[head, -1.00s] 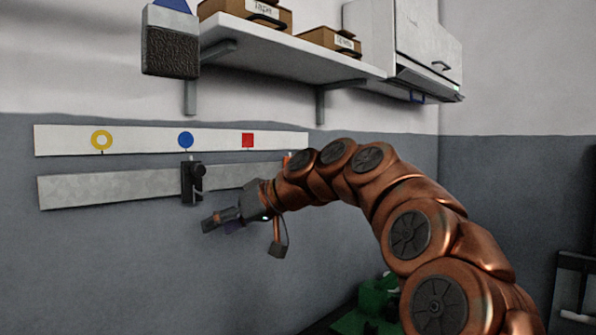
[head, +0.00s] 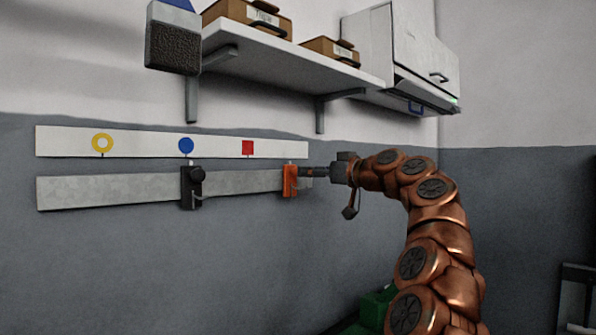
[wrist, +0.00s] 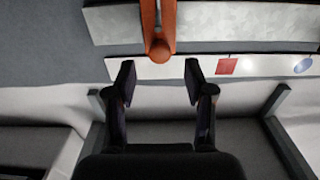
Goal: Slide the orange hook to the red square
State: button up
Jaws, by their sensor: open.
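The orange hook (head: 290,182) sits on the grey rail (head: 110,189) at its right end, right of the red square (head: 248,148) on the white strip above. In the wrist view the orange hook (wrist: 160,32) hangs centrally beyond the fingertips, and the red square (wrist: 227,66) is to its right. My gripper (wrist: 159,76) is open, with one finger on each side of the hook's line and nothing between them. In the head view my gripper (head: 308,172) is just right of the hook; I cannot tell whether they touch.
A black hook (head: 192,188) is on the rail below the blue circle (head: 186,146). A yellow ring (head: 102,142) marks the strip's left. A shelf (head: 290,63) with brown boxes and a white cabinet (head: 400,55) are above. The wall below the rail is clear.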

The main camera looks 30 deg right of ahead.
jog(key=shift+p+x, duration=0.95)
jog(key=shift+x, duration=1.9)
grip_shut()
